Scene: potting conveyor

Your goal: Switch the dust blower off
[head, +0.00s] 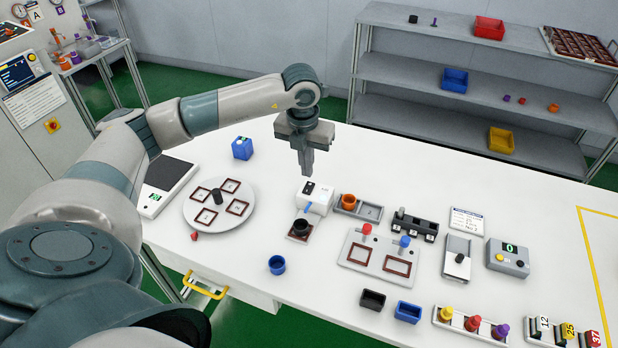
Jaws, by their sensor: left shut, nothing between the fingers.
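A small white box (319,199) with a dark switch (309,188) on its top stands near the middle of the table; it looks like the dust blower. I cannot tell which way the switch is set. My left gripper (307,173) points down just above the box, near the switch. Its fingers are shut and hold nothing. I cannot tell if the fingertips touch the switch; a small gap seems to show. My right gripper is not in view.
A black cup (301,228) stands right in front of the box. An orange cup (348,202) in a grey tray is close on the right. A round plate (219,184) with brown frames lies left, near a blue box (242,148). A blue cup (277,265) stands in front.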

